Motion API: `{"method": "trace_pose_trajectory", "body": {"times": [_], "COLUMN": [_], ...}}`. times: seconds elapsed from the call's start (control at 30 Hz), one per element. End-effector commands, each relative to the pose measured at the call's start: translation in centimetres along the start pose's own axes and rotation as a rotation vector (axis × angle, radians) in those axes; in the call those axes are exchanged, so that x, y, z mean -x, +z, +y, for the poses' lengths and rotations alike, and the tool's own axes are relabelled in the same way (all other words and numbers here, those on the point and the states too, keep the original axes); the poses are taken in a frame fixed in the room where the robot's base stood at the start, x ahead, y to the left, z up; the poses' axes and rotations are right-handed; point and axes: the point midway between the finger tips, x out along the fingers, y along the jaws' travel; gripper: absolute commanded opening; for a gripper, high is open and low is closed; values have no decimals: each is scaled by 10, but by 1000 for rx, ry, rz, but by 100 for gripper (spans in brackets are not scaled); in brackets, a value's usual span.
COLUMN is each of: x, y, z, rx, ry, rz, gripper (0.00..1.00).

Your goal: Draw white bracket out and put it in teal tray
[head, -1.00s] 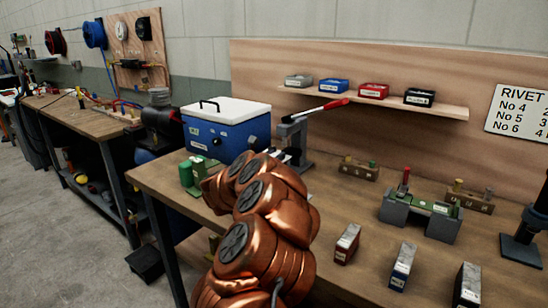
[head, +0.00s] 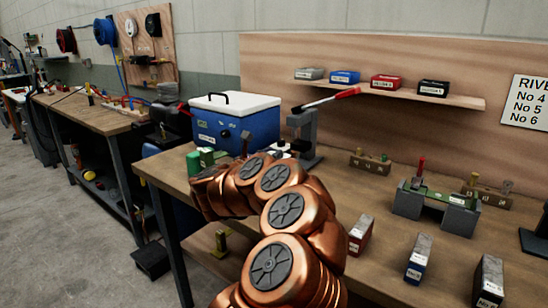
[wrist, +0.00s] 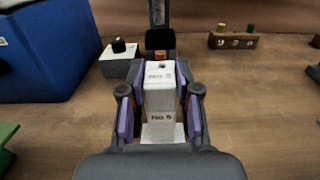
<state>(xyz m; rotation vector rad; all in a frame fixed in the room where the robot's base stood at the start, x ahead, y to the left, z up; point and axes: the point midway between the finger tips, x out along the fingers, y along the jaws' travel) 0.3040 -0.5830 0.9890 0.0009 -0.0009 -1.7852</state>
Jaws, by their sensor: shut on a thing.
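In the wrist view, the white bracket (wrist: 160,103) is an upright white block with dark lettering on its faces. The purple pads of my gripper (wrist: 160,92) are closed on it from both sides. A pale flat piece shows just below it, between the fingers; I cannot tell whether it is part of the bracket. I cannot tell whether the bracket is clear of what is under it. In the head view my copper arm hides the bracket and most of the gripper. I see no teal tray in either view.
A lever press (head: 303,132) with a red handle stands behind the gripper. A pale block with a black knob (wrist: 119,62) is close on the left. A blue cooler (head: 232,128) and green blocks (head: 203,160) are left. Small boxes and a grey fixture (head: 436,212) are right.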

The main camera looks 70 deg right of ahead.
Motion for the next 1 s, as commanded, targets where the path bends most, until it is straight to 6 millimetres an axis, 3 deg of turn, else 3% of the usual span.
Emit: {"method": "trace_pose_trajectory", "body": {"times": [0.47,0.5,0.77,1.0], "x": [7,7,6,6], "y": [0,0,0,0], "z": [-1,-1,-1,-1], "rx": [2,2,2,1], "ry": [0,0,1,0], "rz": [0,0,0,0], "gripper": [0,34,61,62]}}
